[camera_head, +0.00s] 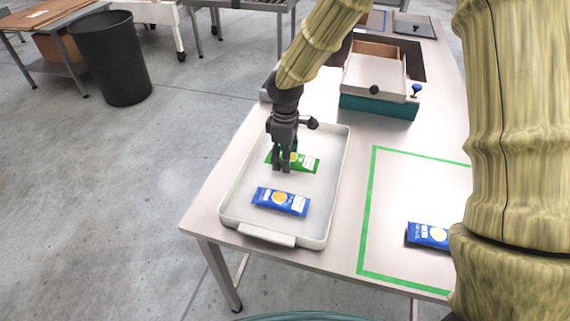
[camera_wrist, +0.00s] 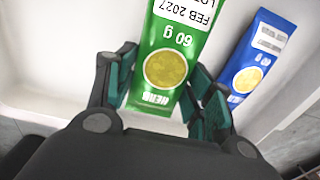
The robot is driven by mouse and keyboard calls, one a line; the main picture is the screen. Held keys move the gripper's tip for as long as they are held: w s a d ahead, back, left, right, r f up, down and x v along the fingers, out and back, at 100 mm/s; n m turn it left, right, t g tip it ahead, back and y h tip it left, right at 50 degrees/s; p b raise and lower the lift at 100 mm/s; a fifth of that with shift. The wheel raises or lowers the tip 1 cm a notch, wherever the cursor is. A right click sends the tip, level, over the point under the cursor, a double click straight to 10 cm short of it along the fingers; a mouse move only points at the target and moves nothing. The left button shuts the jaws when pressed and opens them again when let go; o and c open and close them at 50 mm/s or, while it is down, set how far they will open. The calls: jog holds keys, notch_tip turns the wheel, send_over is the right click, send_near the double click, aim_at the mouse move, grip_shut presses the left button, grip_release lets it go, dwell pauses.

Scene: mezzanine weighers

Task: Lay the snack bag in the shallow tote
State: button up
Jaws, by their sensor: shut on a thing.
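A green snack bag (camera_head: 303,162) is between the fingers of my gripper (camera_head: 283,167), inside the shallow white tote (camera_head: 230,203). In the wrist view the green bag (camera_wrist: 168,62) shows a yellow disc and "60 g" print, with the dark green finger pads (camera_wrist: 162,98) on both its sides. My gripper is shut on it. I cannot tell whether the bag touches the tote floor. A blue snack bag (camera_head: 280,201) lies in the tote nearer the front; it also shows in the wrist view (camera_wrist: 254,64). Another blue snack bag (camera_head: 428,235) lies on the table, partly hidden by my arm.
A green tape outline (camera_head: 368,213) marks the table right of the tote. A teal-based weigher (camera_head: 378,104) stands behind it, with a blue knob (camera_head: 416,89) beside it. A black bin (camera_head: 110,62) stands on the floor at left. The taped area is mostly clear.

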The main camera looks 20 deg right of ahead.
jog(key=shift+w+f, duration=0.25)
jog(key=shift+f, duration=0.2)
jog(key=shift+s+f, duration=0.45)
jog(key=shift+f, duration=0.5)
jog(key=shift+w+f, duration=0.25)
jog(key=shift+f, duration=0.25)
jog(key=shift+s+r, duration=0.15)
jog(key=shift+s, duration=0.05)
jog(key=o, duration=1)
jog(key=shift+w+f, duration=0.1)
jog(key=shift+f, duration=0.1)
jog(key=shift+r, duration=0.15)
notch_tip(320, 180, up, 12)
jog(key=shift+r, duration=0.1)
